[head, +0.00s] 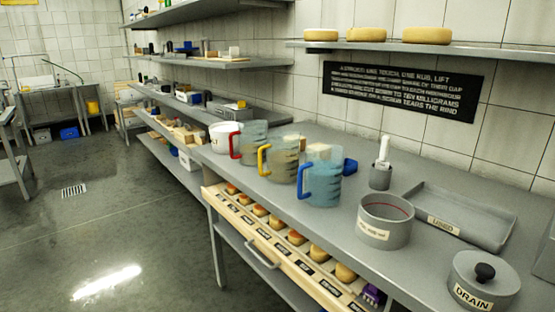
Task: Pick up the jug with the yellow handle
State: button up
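The jug with the yellow handle (282,160) stands upright on the grey worktop, in the middle of a row of three clear jugs. Its yellow handle (263,160) is on its left side. The jug with the red handle (252,141) stands behind it to the left. The jug with the blue handle (322,177) stands in front of it to the right and holds something bluish. My gripper is not in view.
An open drawer (270,249) of small cheeses juts out below the worktop (408,181). A grey pot (385,222), a lidded DRAIN pot (484,283) and a USED tray (458,217) stand to the right. A wall shelf (470,50) holds cheese wheels. Open floor (130,210) lies left.

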aim_at(283, 147)
jog(key=i+j+z, duration=0.1)
jog(key=j, duration=0.25)
jog(key=i+j+z, duration=0.25)
jog(key=i+j, duration=0.15)
jog(key=j, duration=0.35)
jog(key=i+j+z, duration=0.1)
jog(key=j, duration=0.25)
